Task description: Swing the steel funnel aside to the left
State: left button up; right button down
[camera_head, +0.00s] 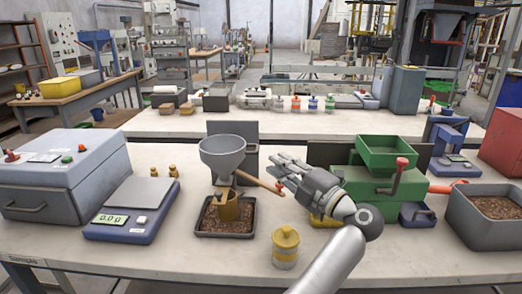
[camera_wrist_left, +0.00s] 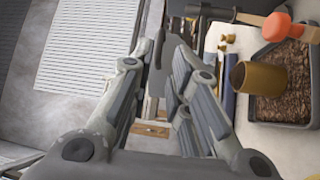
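The grey steel funnel (camera_head: 222,153) stands on a holder over a black tray (camera_head: 203,222) of brown pellets. A brass cup (camera_head: 228,206) is below it in the tray. A wooden handle (camera_head: 258,181) slants from the funnel to the right and ends in a red knob (camera_head: 280,187). In the left wrist view the orange-red knob (camera_wrist_left: 277,27) is at the upper right. My left gripper (camera_head: 277,163) is just above and right of the knob, apart from it. Its fingers (camera_wrist_left: 167,55) are spread with nothing held between them. My right gripper is in neither view.
A yellow-lidded jar (camera_head: 285,247) stands in front of the tray. A blue scale (camera_head: 132,222) and two small brass weights (camera_head: 163,170) are at left. A green machine with a crank (camera_head: 384,160) stands close at right, with a pellet bin (camera_head: 456,230) beyond it.

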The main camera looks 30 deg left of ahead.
pick_arm(q)
jog(key=p+x, duration=0.1)
jog(key=x, duration=0.6)
jog(key=shift+a, duration=0.4)
jog(key=shift+c, duration=0.4)
grip_shut()
